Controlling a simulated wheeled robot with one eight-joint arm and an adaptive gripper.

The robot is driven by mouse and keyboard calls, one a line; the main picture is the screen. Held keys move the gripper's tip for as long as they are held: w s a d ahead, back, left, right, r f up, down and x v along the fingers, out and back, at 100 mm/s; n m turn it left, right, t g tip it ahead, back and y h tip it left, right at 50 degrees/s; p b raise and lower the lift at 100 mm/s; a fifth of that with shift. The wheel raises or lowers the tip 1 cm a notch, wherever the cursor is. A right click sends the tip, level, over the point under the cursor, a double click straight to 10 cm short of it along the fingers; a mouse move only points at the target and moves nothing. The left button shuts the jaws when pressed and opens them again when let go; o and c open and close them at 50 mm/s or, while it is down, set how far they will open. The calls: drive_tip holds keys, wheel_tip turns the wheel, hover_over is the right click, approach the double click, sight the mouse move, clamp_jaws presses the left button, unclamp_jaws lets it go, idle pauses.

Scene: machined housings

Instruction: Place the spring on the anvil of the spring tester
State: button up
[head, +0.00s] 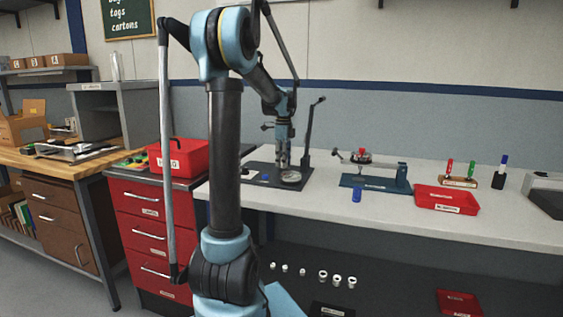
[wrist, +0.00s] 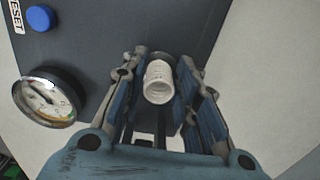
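In the wrist view a white coil spring (wrist: 159,84) stands between the fingers of my gripper (wrist: 162,68), with its open end toward the camera. A dark round part (wrist: 161,58), seemingly the anvil, shows just behind its far end; whether the spring rests on it is hard to tell. The fingers lie on both sides of the spring with what look like narrow gaps, so my gripper seems open around it. In the head view my gripper (head: 283,152) is low over the spring tester (head: 262,181); the spring cannot be made out there.
On the tester's dark base are a round dial gauge (wrist: 45,99) and a blue button (wrist: 40,18). A lever (head: 311,125) rises beside my gripper. To the right stand a blue bench device (head: 376,182) and a red tray (head: 447,199). A red box (head: 178,157) is left.

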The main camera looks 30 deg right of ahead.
drive_tip(key=shift+o, duration=0.6)
drive_tip(key=shift+r, duration=0.15)
wheel_tip(320, 180, up, 12)
drive_tip(key=s+a+f+n, duration=0.2)
drive_tip(key=a+n, duration=0.2)
drive_tip(key=a, duration=0.5)
drive_tip(key=s+a+f+n, duration=0.3)
drive_tip(key=a+n, duration=0.2)
drive_tip(key=a, duration=0.3)
drive_tip(key=s+a+f+n+t, duration=0.1)
drive_tip(key=s+a+f+n, duration=0.2)
drive_tip(key=a, duration=0.6)
drive_tip(key=shift+s+a+n, duration=0.1)
drive_tip(key=shift+a+n, duration=0.25)
drive_tip(key=shift+n, duration=0.55)
drive_tip(key=s+a+f+n+t, duration=0.1)
drive_tip(key=s+a+f+n, duration=1.3)
drive_tip(key=f, duration=0.4)
drive_tip(key=shift+s+f, duration=0.15)
drive_tip(key=shift+s, duration=0.6)
